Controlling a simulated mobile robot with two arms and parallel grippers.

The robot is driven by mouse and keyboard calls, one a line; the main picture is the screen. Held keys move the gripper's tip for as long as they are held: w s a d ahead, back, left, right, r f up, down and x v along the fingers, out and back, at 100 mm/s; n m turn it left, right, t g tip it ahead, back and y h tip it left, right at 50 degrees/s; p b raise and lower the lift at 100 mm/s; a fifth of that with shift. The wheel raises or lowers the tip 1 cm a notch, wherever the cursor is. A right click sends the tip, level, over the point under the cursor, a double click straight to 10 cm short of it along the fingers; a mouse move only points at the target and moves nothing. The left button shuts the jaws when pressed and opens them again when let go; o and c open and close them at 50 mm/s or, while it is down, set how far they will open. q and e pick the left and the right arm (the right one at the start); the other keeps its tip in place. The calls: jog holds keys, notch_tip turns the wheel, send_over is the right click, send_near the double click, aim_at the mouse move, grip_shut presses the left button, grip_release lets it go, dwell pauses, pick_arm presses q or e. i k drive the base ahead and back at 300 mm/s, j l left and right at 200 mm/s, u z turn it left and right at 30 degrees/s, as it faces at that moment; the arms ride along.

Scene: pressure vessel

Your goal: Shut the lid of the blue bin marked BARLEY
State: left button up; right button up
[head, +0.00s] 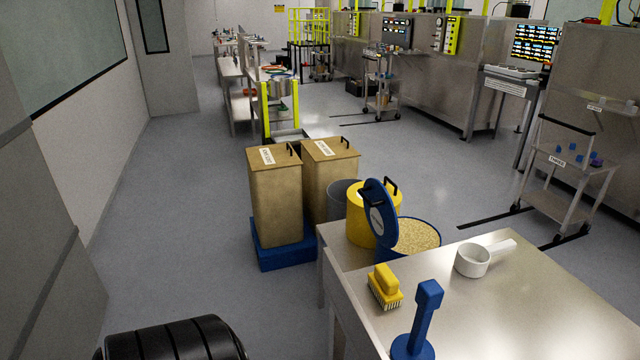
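The blue bin (438,252) stands on the floor just behind the steel table, full of pale grain (415,238). Its round blue lid (382,222) is open and stands nearly upright at the bin's left side. The lid has a black handle (391,188) and a white label whose lettering is too small to read. The lower part of the bin is hidden by the table. Neither of my grippers shows in the head view.
The steel table (530,290) holds a yellow brush (385,287), a white scoop (474,260) and an upright blue tool (424,315). A yellow bin (358,228), a grey bin (340,200) and two tan boxes (277,205) crowd the left. Floor (170,240) further left is clear.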

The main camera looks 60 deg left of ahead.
aim_at(379, 209)
jog(key=k+j+u, duration=0.15)
jog(key=j+u, duration=0.2)
jog(key=k+j+u, duration=0.1)
jog(key=j+u, duration=0.2)
jog(key=k+j+u, duration=0.1)
jog(key=j+u, duration=0.25)
